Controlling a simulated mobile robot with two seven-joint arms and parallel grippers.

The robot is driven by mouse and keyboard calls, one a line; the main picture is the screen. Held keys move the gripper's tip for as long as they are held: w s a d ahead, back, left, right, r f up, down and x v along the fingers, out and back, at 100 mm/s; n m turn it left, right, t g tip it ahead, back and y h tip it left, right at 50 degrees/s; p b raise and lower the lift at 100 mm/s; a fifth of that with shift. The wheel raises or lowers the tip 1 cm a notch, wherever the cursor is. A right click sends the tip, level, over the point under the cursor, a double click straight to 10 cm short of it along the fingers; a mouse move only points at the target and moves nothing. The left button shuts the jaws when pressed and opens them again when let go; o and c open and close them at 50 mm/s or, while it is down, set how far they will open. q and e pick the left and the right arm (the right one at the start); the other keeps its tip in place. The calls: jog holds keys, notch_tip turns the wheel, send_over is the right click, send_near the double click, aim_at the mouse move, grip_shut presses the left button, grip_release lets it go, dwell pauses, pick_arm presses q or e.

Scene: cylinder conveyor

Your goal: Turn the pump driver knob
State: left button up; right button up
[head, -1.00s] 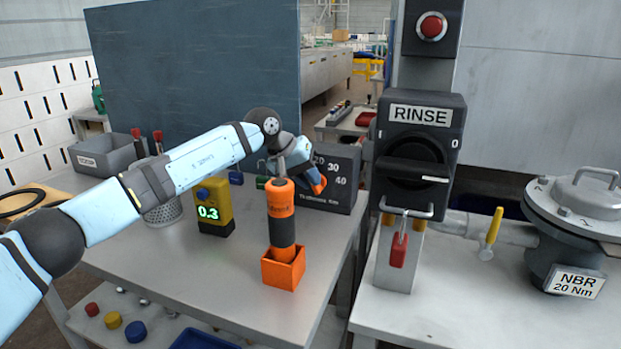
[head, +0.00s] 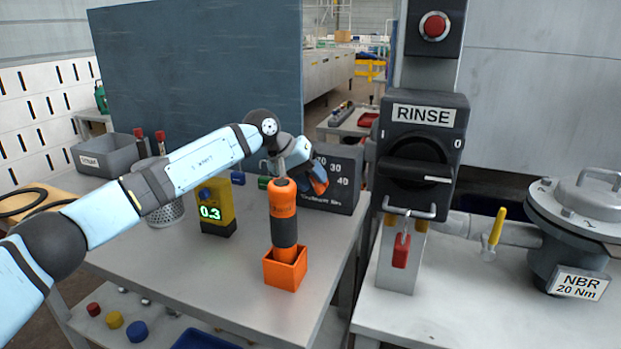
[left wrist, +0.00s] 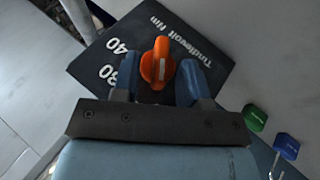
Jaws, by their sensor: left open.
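The pump driver is a dark box (head: 345,196) with white numbers, at the back right of the bench in the head view. In the left wrist view its face (left wrist: 185,32) carries an orange knob (left wrist: 157,63) with a pointer ridge. My left gripper (head: 319,178) is at the front of the box. Its two blue fingers (left wrist: 158,75) are open, one on each side of the knob, with a gap visible at least on the right. In the head view the gripper hides most of the knob and some numbers. My right gripper is not in view.
An orange-and-black tool (head: 283,215) stands in an orange holder (head: 285,273) in front of my left arm. A yellow meter (head: 215,208) reads 0.3. The RINSE switch box (head: 420,150) stands to the right. Green (left wrist: 254,117) and blue (left wrist: 286,146) pieces lie near the driver.

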pick_arm(q)
jog(key=p+v, duration=0.2)
jog(key=v, duration=1.1)
jog(key=shift+a+r, duration=0.2)
jog(key=shift+r, duration=0.2)
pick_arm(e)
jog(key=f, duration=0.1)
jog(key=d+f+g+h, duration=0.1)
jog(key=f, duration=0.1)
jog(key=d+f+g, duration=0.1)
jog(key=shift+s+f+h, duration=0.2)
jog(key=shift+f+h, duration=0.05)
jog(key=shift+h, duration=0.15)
pick_arm(q)
jog(key=shift+s, duration=0.1)
